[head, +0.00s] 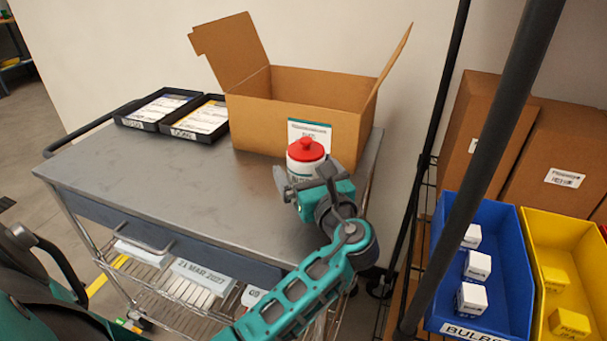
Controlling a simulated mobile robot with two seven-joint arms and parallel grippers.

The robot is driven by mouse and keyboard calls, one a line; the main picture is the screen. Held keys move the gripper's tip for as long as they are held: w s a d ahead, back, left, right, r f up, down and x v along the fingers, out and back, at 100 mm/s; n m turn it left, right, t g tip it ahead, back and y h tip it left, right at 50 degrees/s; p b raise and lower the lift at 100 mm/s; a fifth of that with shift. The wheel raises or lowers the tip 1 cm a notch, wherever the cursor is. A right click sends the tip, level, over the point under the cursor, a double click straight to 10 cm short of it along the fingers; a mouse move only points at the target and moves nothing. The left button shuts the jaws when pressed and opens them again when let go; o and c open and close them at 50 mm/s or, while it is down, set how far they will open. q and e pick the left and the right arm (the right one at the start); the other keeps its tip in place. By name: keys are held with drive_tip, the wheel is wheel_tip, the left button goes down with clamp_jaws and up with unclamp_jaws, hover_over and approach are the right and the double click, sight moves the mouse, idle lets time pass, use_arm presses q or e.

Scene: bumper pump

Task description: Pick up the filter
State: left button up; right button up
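A white bottle-like container with a red cap (306,152) is in front of the cardboard box, near the right end of the grey cart top. I see no label that names it as the filter. My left gripper (306,182) is right at this container, with one grey finger at its left side and the other near its right side. The gripper hides its lower part. I cannot tell whether the fingers touch it, or whether it stands on the cart or is held. My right gripper is not in view.
An open cardboard box (290,100) and two black trays (187,136) with labelled sheets stand at the back of the cart (150,190). The cart's left front is clear. Blue (510,290) and yellow (590,250) bins sit on the right behind a dark post (490,150).

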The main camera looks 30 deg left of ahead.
use_arm(q)
drive_tip(key=c, duration=1.4)
drive_tip(key=shift+r, duration=0.1)
drive_tip(key=shift+c, duration=0.2)
drive_tip(key=shift+r, duration=0.1)
